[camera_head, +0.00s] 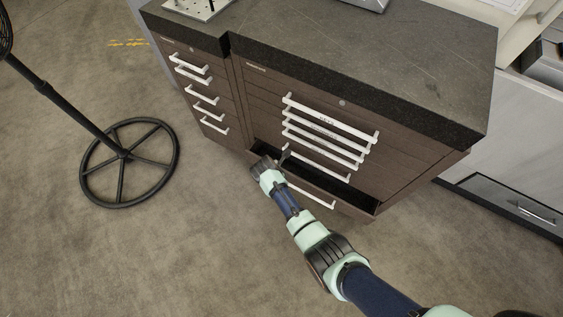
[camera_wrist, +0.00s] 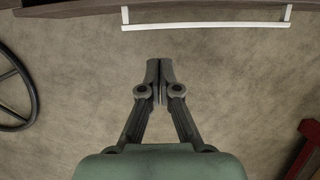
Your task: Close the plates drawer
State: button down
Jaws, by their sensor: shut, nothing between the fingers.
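A brown cabinet has several drawers with white bar handles. One low drawer (camera_head: 345,207) is pulled out, with its dark inside showing, and I take it to be the plates drawer, though no label on it is readable. Its white handle (camera_head: 310,193) shows in the head view. In the wrist view a white handle (camera_wrist: 205,26) runs across the top, on a brown front edge (camera_wrist: 60,8). My gripper (camera_wrist: 160,62) is shut and empty, with floor below it and the handle ahead of it. In the head view it is at the drawer's left end.
The cabinet's dark stone top (camera_head: 340,50) overhangs the drawers. A black stand with a spoked ring base (camera_head: 123,153) is on the floor at left. A pale cabinet (camera_head: 500,120) stands at right. A red object (camera_wrist: 303,150) is at lower right in the wrist view. The floor in front is clear.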

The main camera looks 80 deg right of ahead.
notch_tip(320, 180, down, 4)
jog(key=a+g+h+b, duration=0.1)
jog(key=a+h+b, duration=0.1)
jog(key=a, duration=0.1)
jog(key=h+b, duration=0.4)
jog(key=b, duration=0.8)
send_near(291, 177)
jog(key=x, duration=0.5)
jog(key=shift+d+f, duration=0.1)
jog(key=shift+d, duration=0.2)
jog(key=shift+s+d, duration=0.1)
jog(key=shift+d, duration=0.1)
